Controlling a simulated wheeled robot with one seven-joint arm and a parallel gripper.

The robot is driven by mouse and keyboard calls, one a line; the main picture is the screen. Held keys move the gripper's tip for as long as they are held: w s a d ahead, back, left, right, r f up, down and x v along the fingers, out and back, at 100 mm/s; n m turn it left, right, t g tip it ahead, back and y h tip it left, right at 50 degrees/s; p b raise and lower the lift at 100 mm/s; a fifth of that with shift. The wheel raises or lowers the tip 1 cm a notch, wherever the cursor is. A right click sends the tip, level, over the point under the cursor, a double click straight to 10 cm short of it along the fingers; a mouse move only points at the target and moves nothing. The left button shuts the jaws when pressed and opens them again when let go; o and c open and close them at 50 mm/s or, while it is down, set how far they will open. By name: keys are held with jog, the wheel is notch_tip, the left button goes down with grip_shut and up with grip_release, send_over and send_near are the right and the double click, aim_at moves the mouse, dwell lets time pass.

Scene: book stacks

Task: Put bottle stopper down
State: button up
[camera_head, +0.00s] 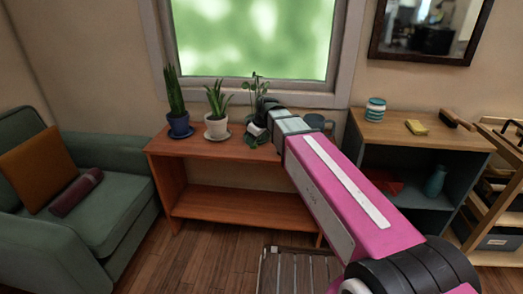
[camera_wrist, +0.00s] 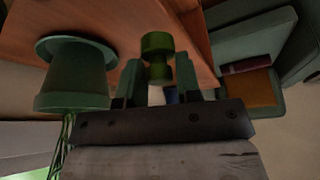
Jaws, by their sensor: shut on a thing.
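The bottle stopper (camera_wrist: 157,44) is green, with two wide ends and a narrower middle. In the wrist view it sits between the fingers of my gripper (camera_wrist: 158,74), which is shut on it. The orange-brown wood of the low shelf (camera_wrist: 110,18) shows behind it; I cannot tell whether the stopper touches the wood. In the head view my gripper (camera_head: 260,128) is over the right part of the low shelf (camera_head: 190,148), by the rightmost plant. The stopper cannot be made out there.
A potted plant (camera_wrist: 75,80) on a saucer is close beside my gripper. A white pot (camera_head: 216,126) and a blue pot (camera_head: 180,125) stand further left on the shelf. A mug (camera_head: 315,122) is just right of my gripper. The shelf's front strip looks clear.

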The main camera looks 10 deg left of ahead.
send_over(260, 153)
jog(key=f, duration=0.3)
jog(key=shift+s+d+f, duration=0.1)
jog(key=shift+s+d, duration=0.25)
jog(key=shift+f, duration=2)
jog(key=shift+f, duration=0.4)
jog(key=shift+s+d+f, duration=0.15)
jog(key=shift+f, duration=0.15)
jog(key=o, duration=0.8)
jog(key=shift+c, duration=0.2)
jog(key=shift+r, duration=0.55)
jog(key=shift+o, duration=0.7)
jog(key=v, duration=1.2)
jog(key=shift+r, duration=0.2)
